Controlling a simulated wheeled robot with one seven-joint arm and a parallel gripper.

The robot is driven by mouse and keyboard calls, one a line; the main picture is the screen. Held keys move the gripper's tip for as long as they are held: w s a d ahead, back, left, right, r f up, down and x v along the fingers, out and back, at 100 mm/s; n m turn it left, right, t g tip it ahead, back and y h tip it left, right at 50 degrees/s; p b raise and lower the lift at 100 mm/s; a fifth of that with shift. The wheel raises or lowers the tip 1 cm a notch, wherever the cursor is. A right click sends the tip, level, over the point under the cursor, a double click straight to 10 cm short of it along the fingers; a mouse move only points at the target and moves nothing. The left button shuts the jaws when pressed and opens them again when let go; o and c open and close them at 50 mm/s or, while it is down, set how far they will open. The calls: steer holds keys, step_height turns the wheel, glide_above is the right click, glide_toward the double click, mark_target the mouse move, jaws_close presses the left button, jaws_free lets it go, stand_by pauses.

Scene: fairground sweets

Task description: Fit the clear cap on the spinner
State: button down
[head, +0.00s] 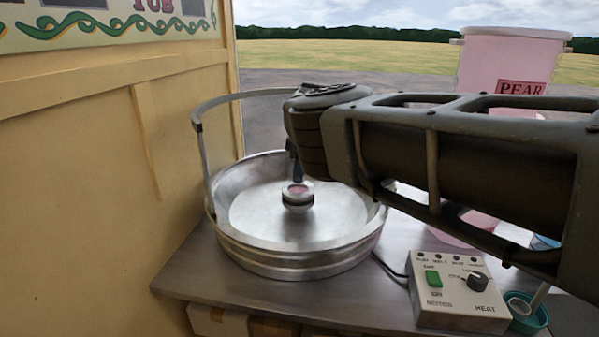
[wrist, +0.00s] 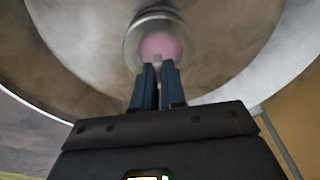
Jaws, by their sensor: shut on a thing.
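The spinner (head: 297,200) is a small metal head with a pink top, in the middle of the wide metal bowl (head: 300,262). My gripper (head: 297,178) points down just over the spinner, its dark blue fingertips close to the top. In the wrist view my gripper (wrist: 160,74) has its fingers close together, shut on a small greyish tab. I take this tab to be part of the clear cap (wrist: 161,67). Pink shows just beyond it, inside a pale round rim. The cap's outline is hard to make out, and I cannot tell whether it touches the spinner.
A curved metal hoop (head: 205,150) rises from the bowl's left side and passes behind my arm. A control box (head: 455,292) with a green switch and black knob stands front right. A teal cup (head: 527,318) is beside it. A pink tub (head: 510,60) labelled PEAR stands behind my arm.

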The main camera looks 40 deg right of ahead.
steer(key=c, duration=1.1)
jaws_free()
steer(key=o, duration=0.5)
steer(key=shift+o, duration=0.2)
steer(key=shift+r, duration=0.1)
steer(key=shift+r+p, duration=2.05)
steer(key=shift+r, duration=0.9)
steer(key=shift+f, duration=0.1)
